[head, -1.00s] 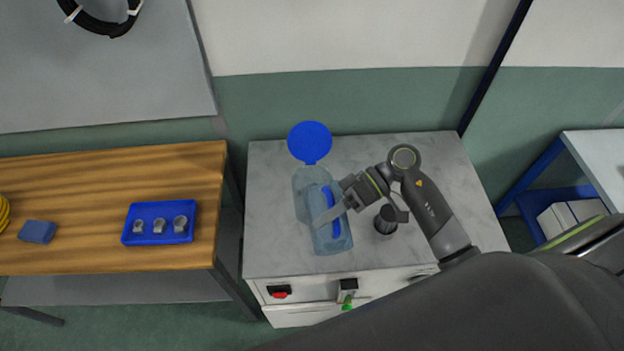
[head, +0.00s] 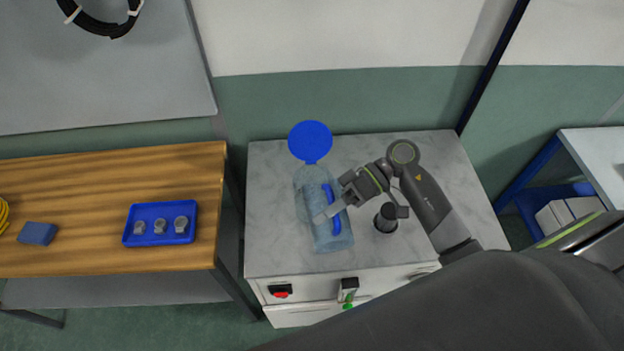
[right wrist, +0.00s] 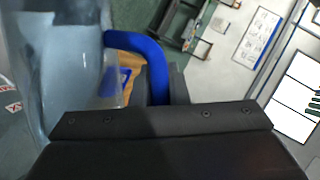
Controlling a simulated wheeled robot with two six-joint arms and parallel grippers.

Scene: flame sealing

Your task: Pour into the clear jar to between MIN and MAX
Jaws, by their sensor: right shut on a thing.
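A clear bluish vessel with a blue handle (head: 328,192) stands on the marble-topped cabinet, left of my right gripper. A round blue disc (head: 310,140) shows at its far end, like an open lid. The vessel body (head: 332,236) looks see-through, and I cannot tell one vessel from two overlapping ones. My right gripper (head: 332,212) is shut on the handle. In the right wrist view the handle (right wrist: 140,48) runs down between the dark fingers, and the clear wall (right wrist: 60,60) fills the left side. MIN and MAX marks and the liquid level cannot be read. My left gripper is not in view.
A wooden table (head: 80,185) at the left holds a blue tray (head: 160,223) with several grey parts and a blue block (head: 38,233).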

